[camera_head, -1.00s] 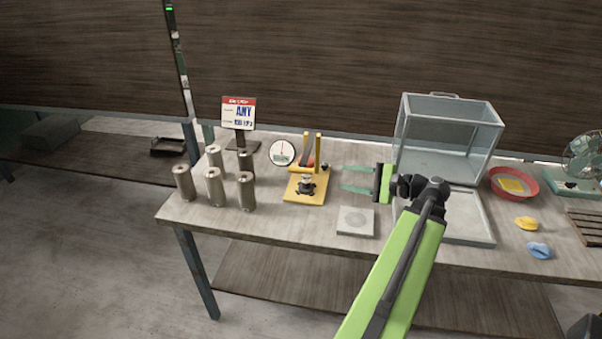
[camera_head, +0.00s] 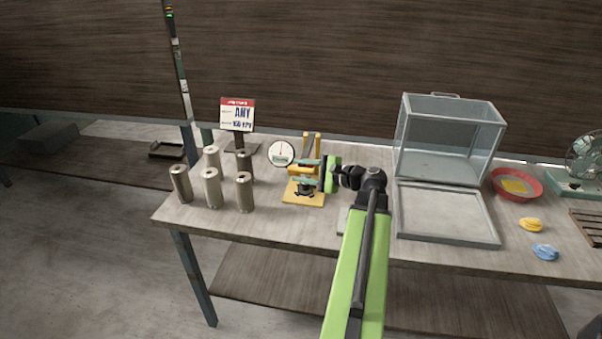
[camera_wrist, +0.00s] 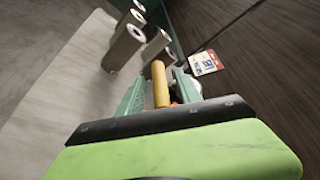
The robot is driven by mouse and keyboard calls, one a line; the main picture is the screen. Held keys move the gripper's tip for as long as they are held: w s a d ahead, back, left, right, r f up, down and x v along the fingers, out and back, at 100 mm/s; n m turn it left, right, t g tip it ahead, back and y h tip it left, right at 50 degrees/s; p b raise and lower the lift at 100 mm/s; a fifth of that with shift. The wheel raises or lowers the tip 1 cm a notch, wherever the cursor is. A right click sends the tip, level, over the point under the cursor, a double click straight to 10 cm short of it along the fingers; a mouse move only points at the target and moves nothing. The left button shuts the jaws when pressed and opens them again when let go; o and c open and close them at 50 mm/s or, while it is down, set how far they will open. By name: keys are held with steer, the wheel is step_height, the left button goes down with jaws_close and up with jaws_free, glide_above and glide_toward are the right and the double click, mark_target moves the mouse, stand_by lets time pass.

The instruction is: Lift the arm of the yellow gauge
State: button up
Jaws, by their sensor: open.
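The yellow gauge (camera_head: 304,199) stands on the table, with upright yellow posts and a round white dial (camera_head: 281,153) at its upper left. My gripper (camera_head: 303,170) is open, its green fingers reaching left across the front of the gauge's posts. In the wrist view, a yellow bar (camera_wrist: 160,86) of the gauge lies between the two fingers of my gripper (camera_wrist: 158,88). I cannot tell whether a finger touches it. The fingers and palm hide the gauge's middle, and its arm is hard to make out.
Several metal cylinders (camera_head: 212,188) stand left of the gauge. A sign (camera_head: 237,115) stands behind them. A glass case (camera_head: 450,140), a grey tray (camera_head: 490,236) and a red bowl (camera_head: 517,196) are to the right. Table space in front of the gauge is bare.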

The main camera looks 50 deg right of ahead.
steer(key=c, duration=0.7)
steer(key=shift+s, duration=0.1)
jaws_close()
steer(key=shift+a+f, duration=0.1)
stand_by(0.4)
